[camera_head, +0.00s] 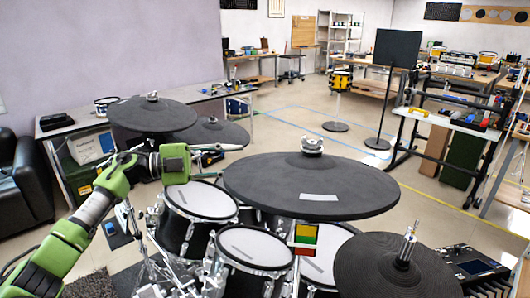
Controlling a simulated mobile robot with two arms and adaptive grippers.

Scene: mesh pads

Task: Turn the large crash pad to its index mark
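The large crash pad (255,186) is a wide black disc in the middle of the head view, with a metal wing nut (312,146) at its hub. A pale grey strip (319,197) lies on its near half. A small red, yellow and green marker (305,236) shows just below its near edge; I cannot tell whether this is the index mark. My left gripper (214,153) is at the end of the green arm, left of the pad's far left edge and apart from it in the picture. Its fingers are small and dark, so their opening is unclear. My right gripper is not in view.
Several white-topped drums (201,199) stand below and left of the large pad. Smaller black pads are at the back left (151,114) and front right (395,267). A music stand (397,48) and workbenches stand behind. Open floor (290,118) lies beyond the pad.

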